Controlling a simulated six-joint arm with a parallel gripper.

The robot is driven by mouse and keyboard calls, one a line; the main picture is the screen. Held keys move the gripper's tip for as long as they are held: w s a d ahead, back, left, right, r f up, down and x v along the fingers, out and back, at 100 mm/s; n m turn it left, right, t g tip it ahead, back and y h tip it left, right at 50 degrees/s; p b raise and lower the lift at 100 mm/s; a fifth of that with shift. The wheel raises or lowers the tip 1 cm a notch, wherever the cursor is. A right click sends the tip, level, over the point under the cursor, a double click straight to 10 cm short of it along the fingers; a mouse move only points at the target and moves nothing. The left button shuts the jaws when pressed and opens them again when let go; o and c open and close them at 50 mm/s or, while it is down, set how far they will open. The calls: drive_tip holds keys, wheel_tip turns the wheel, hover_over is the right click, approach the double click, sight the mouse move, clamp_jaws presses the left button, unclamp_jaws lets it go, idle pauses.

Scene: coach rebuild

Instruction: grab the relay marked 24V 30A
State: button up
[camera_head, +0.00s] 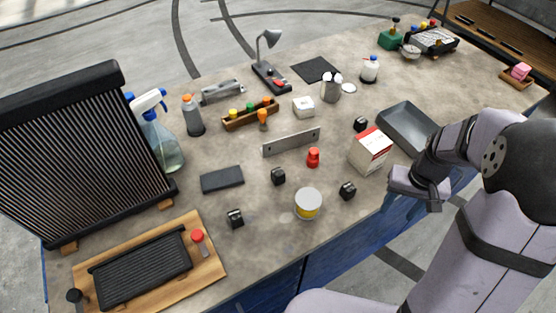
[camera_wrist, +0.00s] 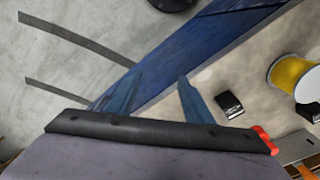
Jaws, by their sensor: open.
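Several small black relays stand apart on the grey bench in the head view: one at the front left (camera_head: 235,218), one in the middle (camera_head: 278,177), one right of the yellow-banded can (camera_head: 347,191) and one behind the red-and-white box (camera_head: 360,124). Their markings are too small to read, so I cannot tell which is 24V 30A. My gripper (camera_head: 402,211) is open and empty near the bench's front edge, right of the relays. In the wrist view, one relay with a pale marking (camera_wrist: 230,105) lies right of my open fingers (camera_wrist: 160,80), apart from them.
The yellow-banded can (camera_head: 308,203), red-and-white box (camera_head: 371,150), red cap-like part (camera_head: 313,157) and metal plate (camera_head: 291,142) stand among the relays. A grey tray (camera_head: 408,128) lies behind my gripper. A dark pad (camera_head: 222,179) and wooden board (camera_head: 207,273) are left.

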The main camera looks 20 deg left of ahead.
drive_tip(key=w+r+p, duration=0.3)
drive_tip(key=r+p, duration=0.2)
drive_tip(key=r, duration=0.1)
drive_tip(key=n+t+y+b, duration=0.1)
drive_tip(key=n+b, duration=0.3)
drive_tip(key=n, duration=0.5)
hover_over(278, 172)
drive_tip(key=s, duration=0.1)
drive_tip(key=shift+d+r, duration=0.1)
drive_tip(key=shift+d, duration=0.25)
drive_tip(key=shift+w+a+f+p, duration=0.1)
drive_tip(key=shift+w+f+p, duration=0.1)
drive_tip(key=shift+f+p, duration=0.75)
drive_tip(key=shift+w+a+f+p, duration=0.15)
drive_tip(key=shift+f+p, duration=0.25)
drive_tip(key=shift+f, duration=1.05)
drive_tip(key=shift+w+a+f+p, duration=0.1)
drive_tip(key=shift+w+f+p, duration=0.1)
drive_tip(key=shift+f+p, duration=0.75)
drive_tip(key=shift+f+b, duration=0.25)
drive_tip(key=shift+b, duration=0.05)
drive_tip(key=shift+c, duration=0.6)
drive_tip(key=c, duration=1)
